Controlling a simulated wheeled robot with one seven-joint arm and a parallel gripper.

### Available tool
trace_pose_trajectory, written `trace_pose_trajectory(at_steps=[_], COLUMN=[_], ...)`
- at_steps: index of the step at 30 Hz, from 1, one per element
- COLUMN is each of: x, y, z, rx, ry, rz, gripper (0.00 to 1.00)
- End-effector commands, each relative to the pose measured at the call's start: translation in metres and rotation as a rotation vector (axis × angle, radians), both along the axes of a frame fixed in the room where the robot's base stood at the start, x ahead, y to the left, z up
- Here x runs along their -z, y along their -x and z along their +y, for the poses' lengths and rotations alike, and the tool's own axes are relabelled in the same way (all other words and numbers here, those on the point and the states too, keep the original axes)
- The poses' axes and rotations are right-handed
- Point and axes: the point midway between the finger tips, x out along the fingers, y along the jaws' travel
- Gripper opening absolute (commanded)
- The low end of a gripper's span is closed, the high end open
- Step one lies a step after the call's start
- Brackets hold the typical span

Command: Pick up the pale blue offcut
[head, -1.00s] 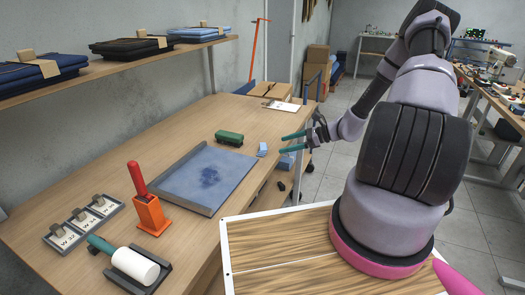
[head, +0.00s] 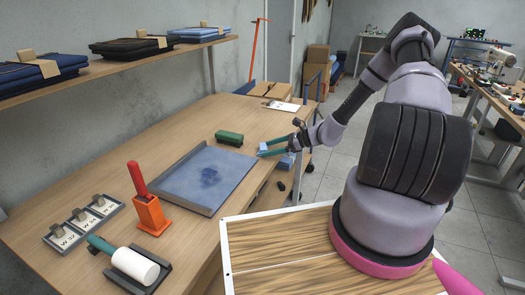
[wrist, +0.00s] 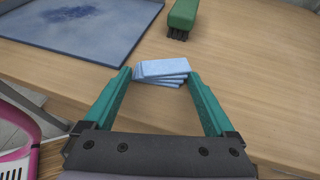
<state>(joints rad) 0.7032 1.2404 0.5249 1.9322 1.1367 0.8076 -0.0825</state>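The pale blue offcut shows as a small stack of pale blue pieces (wrist: 162,70) on the wooden table in the wrist view, slightly fanned out. In the head view the pale blue stack (head: 263,147) is partly hidden by my gripper's fingers. My gripper (wrist: 158,78) is open, with its teal fingers on either side of the stack and the tips near its left and right ends. Whether the fingertips touch the pieces I cannot tell. In the head view my gripper (head: 262,149) is at the table's right edge.
A blue tray (head: 168,205) with a dark stain lies left of the stack. An orange holder (head: 151,214) with a red handle and a white roller (head: 135,266) are at the front left.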

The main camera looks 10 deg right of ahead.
Motion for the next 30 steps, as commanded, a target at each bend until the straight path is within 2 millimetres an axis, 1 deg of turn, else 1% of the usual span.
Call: trace_pose_trajectory(at_steps=[8,13,17,24,27,30], x=[0.000,-0.009,-0.027,-0.074,-0.087,-0.096], y=[0.000,0.000,0.000,0.000,0.000,0.000], z=[0.000,0.000,0.000,0.000,0.000,0.000], rx=[0.000,0.000,0.000,-0.001,-0.002,-0.001], ry=[0.000,0.000,0.001,0.002,0.001,0.000], rz=[0.000,-0.001,-0.003,-0.002,-0.001,0.000], gripper=[0.38,0.38,0.38,0.38,0.38,0.38])
